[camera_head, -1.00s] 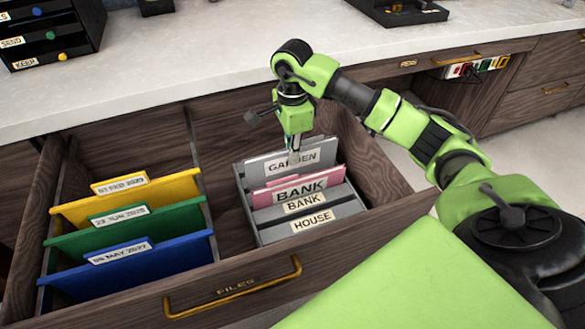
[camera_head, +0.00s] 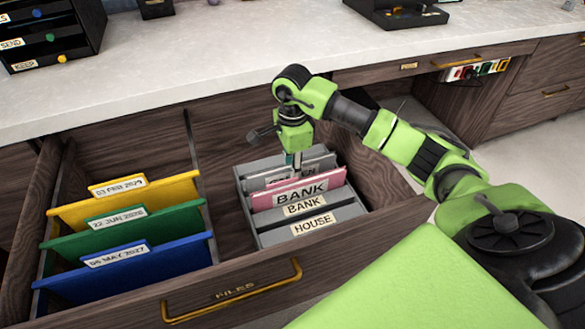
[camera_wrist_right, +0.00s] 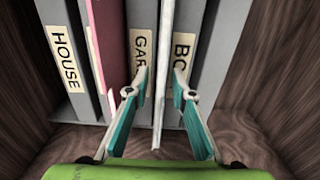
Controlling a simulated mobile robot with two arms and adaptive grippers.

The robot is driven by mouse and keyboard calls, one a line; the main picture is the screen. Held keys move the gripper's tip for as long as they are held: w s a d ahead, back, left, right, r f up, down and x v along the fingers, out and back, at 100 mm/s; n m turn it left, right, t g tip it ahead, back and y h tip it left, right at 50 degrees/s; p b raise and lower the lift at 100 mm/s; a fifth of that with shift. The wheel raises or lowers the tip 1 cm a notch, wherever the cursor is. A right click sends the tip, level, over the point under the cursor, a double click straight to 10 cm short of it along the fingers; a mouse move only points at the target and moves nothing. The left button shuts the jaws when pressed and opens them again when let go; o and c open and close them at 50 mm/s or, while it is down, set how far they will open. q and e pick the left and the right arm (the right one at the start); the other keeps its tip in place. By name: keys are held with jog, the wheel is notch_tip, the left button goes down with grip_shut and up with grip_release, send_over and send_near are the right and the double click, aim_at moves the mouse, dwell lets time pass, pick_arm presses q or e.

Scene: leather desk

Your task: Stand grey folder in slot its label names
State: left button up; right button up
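The grey folder (camera_head: 318,166) stands in the rear part of the grey file holder (camera_head: 245,205), with the GARDEN label partly hidden behind the pink folder and my gripper. In the right wrist view the folder (camera_wrist_right: 162,80) shows as a thin pale upright edge between the divider labelled GAR… and the one labelled BO…. My right gripper (camera_head: 296,166) is over it. In the wrist view its fingertips (camera_wrist_right: 161,85) straddle the folder, with a gap on each side. My left gripper is not in view.
A pink folder labelled BANK (camera_head: 300,191) stands just in front. BANK and HOUSE labels (camera_head: 313,224) are on the nearer dividers. Yellow, green and blue dated folders (camera_head: 120,270) fill the drawer's left compartment. Wooden drawer walls (camera_head: 192,150) surround the holder.

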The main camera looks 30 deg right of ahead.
dwell(0.3)
notch_tip(320, 180, up, 9)
jog(key=shift+r+p, duration=0.1)
jog(key=shift+p, duration=0.95)
notch_tip(320, 180, up, 2)
jog(key=shift+r, duration=0.15)
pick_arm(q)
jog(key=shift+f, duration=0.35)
pick_arm(e)
jog(key=shift+r, duration=0.4)
